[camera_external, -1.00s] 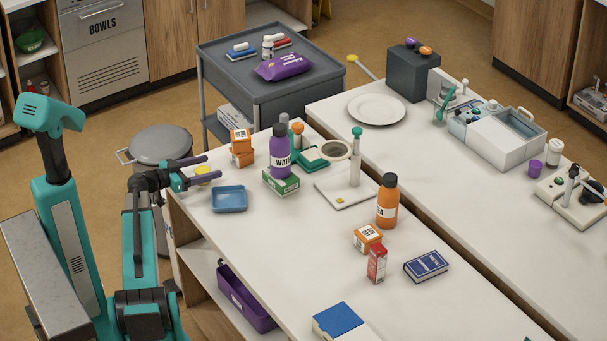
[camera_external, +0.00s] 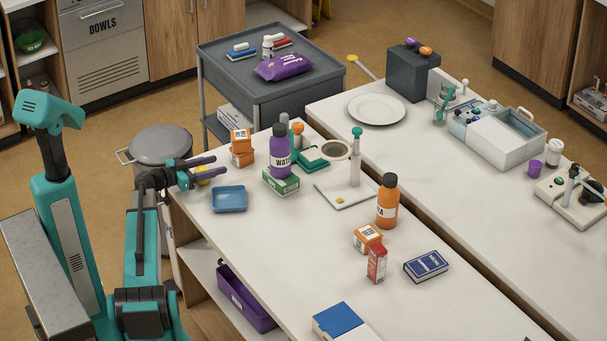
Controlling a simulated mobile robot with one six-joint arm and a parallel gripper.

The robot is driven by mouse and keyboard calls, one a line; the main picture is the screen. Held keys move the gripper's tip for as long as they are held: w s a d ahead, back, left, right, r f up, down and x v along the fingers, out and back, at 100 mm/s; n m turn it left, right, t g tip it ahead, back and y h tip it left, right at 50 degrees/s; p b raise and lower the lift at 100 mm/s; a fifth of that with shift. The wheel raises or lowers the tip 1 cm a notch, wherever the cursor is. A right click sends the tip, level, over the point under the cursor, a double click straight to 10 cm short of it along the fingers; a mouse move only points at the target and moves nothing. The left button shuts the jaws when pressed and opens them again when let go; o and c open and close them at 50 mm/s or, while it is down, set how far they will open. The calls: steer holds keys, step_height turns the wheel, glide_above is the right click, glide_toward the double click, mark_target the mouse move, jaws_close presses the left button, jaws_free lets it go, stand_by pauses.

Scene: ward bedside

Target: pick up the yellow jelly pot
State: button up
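The yellow jelly pot (camera_external: 203,168) stands at the far left corner of the near white table. It is small and partly hidden by the fingers of my gripper (camera_external: 221,164). My gripper is open, with its two dark purple fingers apart and pointing right. The pot shows between and just below the fingers in the picture. I cannot tell whether a finger touches it.
A blue tray (camera_external: 229,199) lies just in front of the gripper. Stacked orange boxes (camera_external: 242,148) stand close behind the fingertips, to the right. A purple water bottle (camera_external: 280,155) stands on a green box (camera_external: 281,181) further right. A grey lidded bin (camera_external: 161,145) is behind.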

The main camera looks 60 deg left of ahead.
steer(key=c, duration=0.4)
steer(key=shift+r+b, duration=0.7)
steer(key=shift+r, duration=4.3)
